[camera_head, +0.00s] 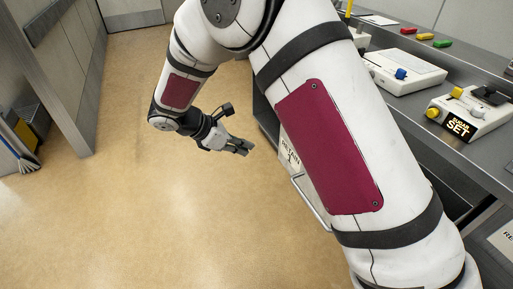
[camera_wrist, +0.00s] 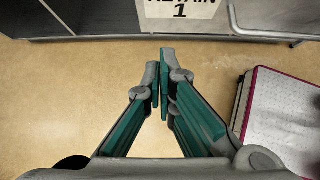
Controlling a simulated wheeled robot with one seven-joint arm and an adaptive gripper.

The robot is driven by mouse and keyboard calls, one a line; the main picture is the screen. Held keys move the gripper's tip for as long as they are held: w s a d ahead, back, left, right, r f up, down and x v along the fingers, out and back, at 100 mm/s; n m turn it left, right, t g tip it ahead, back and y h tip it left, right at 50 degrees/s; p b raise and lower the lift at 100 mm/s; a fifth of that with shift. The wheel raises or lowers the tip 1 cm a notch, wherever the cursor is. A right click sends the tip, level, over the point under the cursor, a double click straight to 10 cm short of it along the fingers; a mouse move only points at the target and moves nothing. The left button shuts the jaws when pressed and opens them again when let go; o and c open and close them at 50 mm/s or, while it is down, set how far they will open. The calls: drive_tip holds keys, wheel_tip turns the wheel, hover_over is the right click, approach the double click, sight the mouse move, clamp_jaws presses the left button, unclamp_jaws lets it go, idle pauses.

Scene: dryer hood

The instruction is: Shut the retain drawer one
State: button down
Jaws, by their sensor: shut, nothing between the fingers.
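Retain drawer one shows in the head view as a pale front with a printed label (camera_head: 290,153), mostly hidden behind my arm. It seems to stand out from the bench, but how far I cannot tell. Its metal bar handle (camera_head: 312,203) shows below the label. In the wrist view the "RETAIN 1" label (camera_wrist: 182,8) is at the top edge, with a bar handle (camera_wrist: 268,36) to its right. My gripper (camera_head: 243,148) is shut and empty, over the floor to the left of the drawer front. Its fingertips also show in the wrist view (camera_wrist: 160,60), below the label and apart from it.
The grey bench (camera_head: 410,112) runs along the right, carrying a control box with a lit "SET" display (camera_head: 459,126) and a white device (camera_head: 404,70). A grey partition (camera_head: 62,80) and a broom (camera_head: 24,160) stand at the left. The tan floor (camera_head: 150,215) between is clear.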

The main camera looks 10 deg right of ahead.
approach(284, 156)
wheel_tip(284, 156, down, 3)
drive_tip(key=a, duration=0.1)
drive_tip(key=shift+w+d+f+b, duration=0.15)
drive_tip(key=shift+w+d, duration=0.1)
drive_tip(key=shift+d, duration=0.75)
drive_tip(key=shift+w+d+r+b, duration=0.15)
drive_tip(key=shift+w+d, duration=0.15)
drive_tip(key=shift+d, duration=0.7)
drive_tip(key=shift+f, duration=0.1)
drive_tip(key=w+d, duration=0.3)
drive_tip(key=d, duration=0.7)
drive_tip(key=w+d+b, duration=0.1)
drive_tip(key=w+d, duration=0.2)
drive_tip(key=d, duration=0.7)
drive_tip(key=w+d+b, duration=0.1)
drive_tip(key=w+d, duration=0.3)
drive_tip(key=d, duration=0.6)
drive_tip(key=shift+d, duration=0.25)
drive_tip(key=shift+w+d, duration=0.2)
drive_tip(key=shift+d, duration=0.7)
drive_tip(key=shift+d, duration=0.1)
